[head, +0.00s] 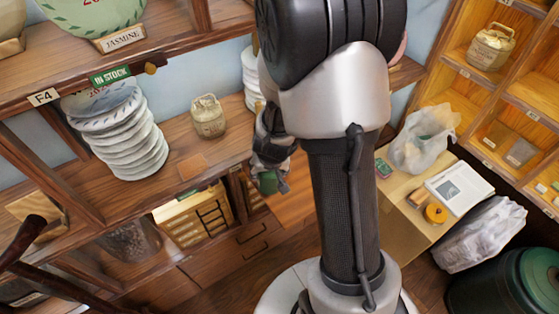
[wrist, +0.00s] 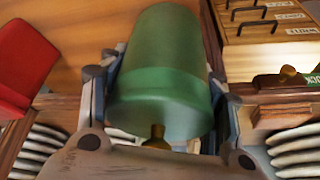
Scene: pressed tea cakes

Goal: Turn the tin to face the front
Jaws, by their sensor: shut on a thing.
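A green tin (wrist: 158,62) with a lighter green band near its lower end fills the middle of the wrist view. My gripper (wrist: 163,82) has one finger on each side of the tin and is shut on it. A small brass-coloured knob shows below the tin's near end. In the head view the gripper (head: 273,150) hangs beside my arm, in front of the wooden shelving. Only a small green part of the tin (head: 268,183) shows there below the fingers. I cannot make out any label on the tin.
Stacked wrapped cakes (head: 125,135) and a beige jar (head: 208,117) stand on the shelf to the left. A plastic bag (head: 424,138), a white booklet (head: 459,188) and an orange roll (head: 435,212) lie on the right. A red object (wrist: 25,65) shows in the wrist view.

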